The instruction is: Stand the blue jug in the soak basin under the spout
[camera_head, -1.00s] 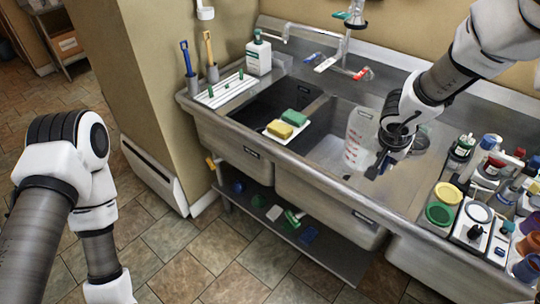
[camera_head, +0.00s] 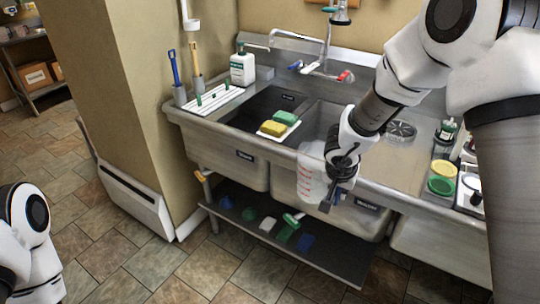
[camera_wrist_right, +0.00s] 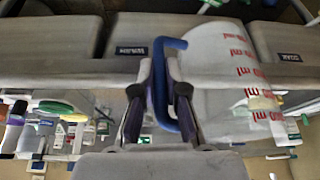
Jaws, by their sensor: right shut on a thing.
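The blue jug (camera_head: 311,176) has a clear body with red marks and a blue handle (camera_wrist_right: 160,80). My right gripper (camera_head: 337,192) is shut on that handle. The jug hangs roughly upright in front of the right basin's front rim and hides part of it. The left basin (camera_head: 225,155), with a dark inside, carries a short label that looks like "soak"; the right basin (camera_head: 345,217) has a longer label. The spout (camera_head: 285,33) reaches left from the faucet at the back wall. My left gripper is out of view; only the arm shows at lower left.
A yellow sponge (camera_head: 273,128) and a green sponge (camera_head: 285,117) lie on the divider between the basins. A white rack (camera_head: 212,99) and soap bottle (camera_head: 243,68) stand left of the sink. Tubs (camera_head: 441,186) stand on the right drainboard. A low shelf (camera_head: 340,262) runs underneath.

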